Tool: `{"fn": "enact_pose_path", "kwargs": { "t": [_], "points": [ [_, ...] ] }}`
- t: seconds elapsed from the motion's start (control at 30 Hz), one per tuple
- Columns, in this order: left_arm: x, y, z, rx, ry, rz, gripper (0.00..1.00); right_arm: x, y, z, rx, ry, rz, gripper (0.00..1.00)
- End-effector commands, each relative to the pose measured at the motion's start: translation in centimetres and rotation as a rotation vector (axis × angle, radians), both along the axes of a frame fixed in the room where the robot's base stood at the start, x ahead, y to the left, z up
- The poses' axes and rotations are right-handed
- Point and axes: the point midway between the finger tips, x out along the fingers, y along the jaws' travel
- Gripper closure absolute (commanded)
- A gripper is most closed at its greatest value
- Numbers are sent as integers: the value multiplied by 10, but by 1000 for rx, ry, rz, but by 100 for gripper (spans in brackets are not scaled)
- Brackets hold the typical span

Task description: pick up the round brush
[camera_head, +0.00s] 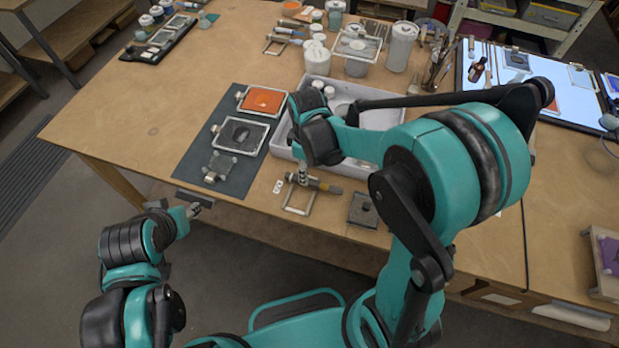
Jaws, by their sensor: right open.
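My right gripper (303,176) points down at the table's front edge, just over a brown-handled tool (324,186). The tool lies across a small metal frame. It looks like a brush, but its tip is hidden by my gripper, so I cannot tell whether it is round. My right gripper is open, and nothing is seen held in it. My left gripper (195,210) is low at the left, off the table's front edge. Its fingers are too small to tell if they are open. Several thin brushes (434,76) stand in a holder at the back right.
A white tray (284,141) lies behind my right gripper, partly hidden by my arm. A dark mat (190,165) with an orange panel and frames lies to the left. A dark square block (363,212) sits right of the tool.

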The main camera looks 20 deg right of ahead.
Motion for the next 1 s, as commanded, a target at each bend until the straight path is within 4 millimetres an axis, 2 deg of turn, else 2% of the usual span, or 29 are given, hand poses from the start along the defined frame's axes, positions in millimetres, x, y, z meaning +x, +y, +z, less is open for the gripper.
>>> {"fn": "enact_pose_path", "kwargs": {
  "t": [0.2,0.3,0.57,0.73,1.0],
  "points": [
    [0,0,-10,0,0,0,60,0,0,-36,0,-1,-1,57],
    [0,0,-12,0,0,0,60,0,0,-45,0,-1,-1,57],
    [0,0,-11,0,0,0,60,0,0,-46,0,-1,-2,57],
    [0,0,-11,0,0,0,60,0,0,-46,0,-1,-2,99],
    [0,0,-11,0,0,0,60,0,0,-46,0,-1,-2,100]
  ]
}}
